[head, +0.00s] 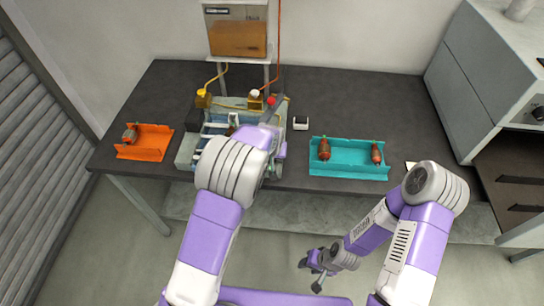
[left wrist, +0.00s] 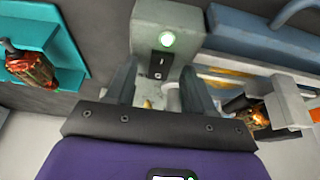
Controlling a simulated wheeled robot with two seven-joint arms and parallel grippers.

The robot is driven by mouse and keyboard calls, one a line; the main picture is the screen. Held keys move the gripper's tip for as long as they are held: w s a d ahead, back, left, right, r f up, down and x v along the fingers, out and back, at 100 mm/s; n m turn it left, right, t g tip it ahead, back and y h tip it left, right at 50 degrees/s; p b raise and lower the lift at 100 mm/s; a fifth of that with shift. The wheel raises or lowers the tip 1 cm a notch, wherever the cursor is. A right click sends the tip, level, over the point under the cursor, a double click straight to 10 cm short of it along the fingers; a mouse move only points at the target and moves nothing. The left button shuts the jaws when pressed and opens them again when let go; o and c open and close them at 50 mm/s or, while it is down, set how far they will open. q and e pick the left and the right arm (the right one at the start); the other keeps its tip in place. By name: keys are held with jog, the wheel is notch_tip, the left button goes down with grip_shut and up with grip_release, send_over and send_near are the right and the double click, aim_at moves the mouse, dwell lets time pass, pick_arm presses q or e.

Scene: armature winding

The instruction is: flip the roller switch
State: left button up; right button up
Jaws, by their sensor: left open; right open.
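Whether the fingers touch the block cannot be told. In the head view my left arm covers the machine's front right part and hides the switch. My right gripper (head: 317,279) is open and empty, low in front of the table.
An orange tray (head: 133,153) with a rotor stands left of the machine. A teal tray (head: 347,171) with two rotors (head: 324,149) is to the right. A small white-and-black box (head: 300,123) lies behind. The dark table (head: 370,105) is clear at the back right.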

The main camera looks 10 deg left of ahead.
pick_arm(q)
jog(key=shift+f, duration=0.15)
grip_shut()
jog(key=g+p, duration=0.1)
jog(key=p, duration=0.2)
jog(key=shift+w+r, duration=0.3)
jog(key=shift+w, duration=0.05)
jog(key=shift+w+f+g+p, duration=0.15)
jog(key=shift+g+p, duration=0.45)
jog(key=shift+g, duration=0.3)
grip_release()
notch_tip(320, 180, up, 8)
jog(key=s, duration=0.1)
jog(key=shift+f, duration=0.2)
